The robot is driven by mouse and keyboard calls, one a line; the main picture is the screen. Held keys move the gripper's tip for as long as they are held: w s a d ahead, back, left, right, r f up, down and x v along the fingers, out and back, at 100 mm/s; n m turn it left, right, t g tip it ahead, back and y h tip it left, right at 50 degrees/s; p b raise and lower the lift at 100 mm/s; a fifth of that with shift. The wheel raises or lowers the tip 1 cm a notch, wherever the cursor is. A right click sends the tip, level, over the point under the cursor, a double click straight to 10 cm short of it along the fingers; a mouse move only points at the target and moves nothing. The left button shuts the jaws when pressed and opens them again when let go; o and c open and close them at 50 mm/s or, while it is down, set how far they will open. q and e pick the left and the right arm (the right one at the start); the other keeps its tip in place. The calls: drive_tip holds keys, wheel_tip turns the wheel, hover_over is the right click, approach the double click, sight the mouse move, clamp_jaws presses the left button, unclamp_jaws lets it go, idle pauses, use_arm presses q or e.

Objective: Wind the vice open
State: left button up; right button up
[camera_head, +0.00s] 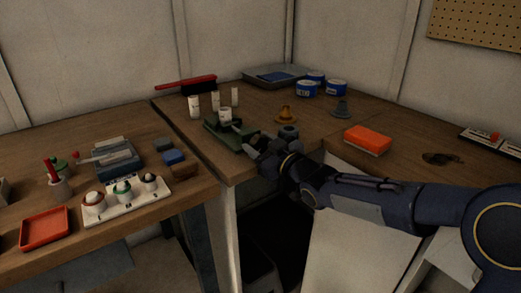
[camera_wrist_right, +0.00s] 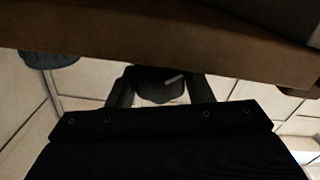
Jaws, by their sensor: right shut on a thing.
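The green vice (camera_head: 230,134) sits at the front edge of the middle wooden bench in the head view, with a pale cylindrical piece (camera_head: 225,115) at its jaws. My right gripper (camera_head: 256,144) is at the vice's front end, by the bench edge, and shut on the vice handle, which its fingers mostly hide. In the right wrist view a dark rounded part (camera_wrist_right: 158,86) with a short pale bar lies between the fingers. How far apart the vice jaws are cannot be told. My left gripper is not in view.
Several white cylinders (camera_head: 194,106) stand behind the vice. Blue tins (camera_head: 306,89) stand at the back.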

drive_tip(key=n+b, duration=0.3)
drive_tip(key=shift+f, duration=0.2)
drive_tip(key=shift+r+n+b, duration=0.1)
drive_tip(key=shift+n+b, duration=0.65)
drive_tip(key=shift+n, duration=0.35)
